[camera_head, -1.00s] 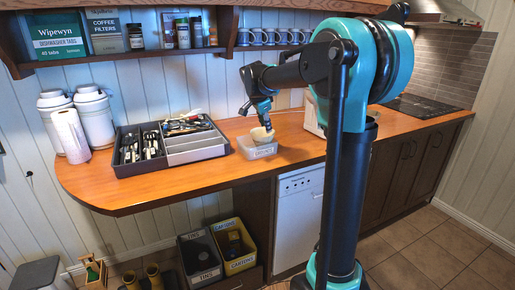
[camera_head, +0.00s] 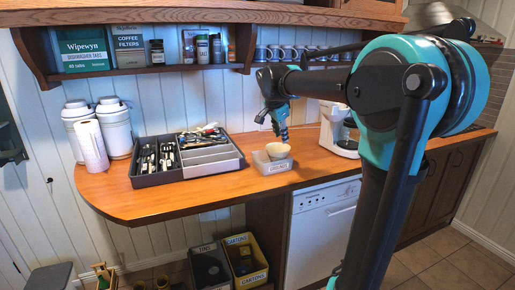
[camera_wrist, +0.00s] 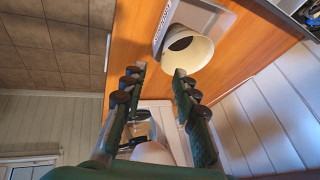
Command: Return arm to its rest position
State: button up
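My arm reaches left over the wooden counter (camera_head: 320,160) from the right side of the head view. My gripper (camera_head: 282,137) points down above a small clear labelled bin (camera_head: 272,168). A cream bowl (camera_head: 279,153) rests tilted in the bin. In the wrist view my gripper (camera_wrist: 159,73) has its two green fingers apart with nothing held between them. The bowl (camera_wrist: 188,45) lies beyond the fingertips, apart from them, in the bin (camera_wrist: 163,28).
A grey utensil tray (camera_head: 185,162) with cutlery stands left of the bin. White canisters (camera_head: 113,128) and a paper roll stand at the counter's left end. A white appliance (camera_head: 340,130) stands right of the bin. A shelf (camera_head: 150,70) with mugs hanging runs above.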

jog(key=s+d+f+n+y, duration=0.1)
jog(key=s+f+n, duration=0.5)
jog(key=s+f, duration=0.8)
jog(key=s+d+f+n+y, duration=0.1)
jog(key=s+d+f+n, duration=0.2)
jog(key=s+f+n, duration=0.4)
jog(key=s+f, duration=0.7)
jog(key=s, duration=0.2)
jog(key=shift+d+f+g+y, duration=0.2)
jog(key=shift+f+g+y, duration=0.1)
jog(key=shift+g, duration=0.1)
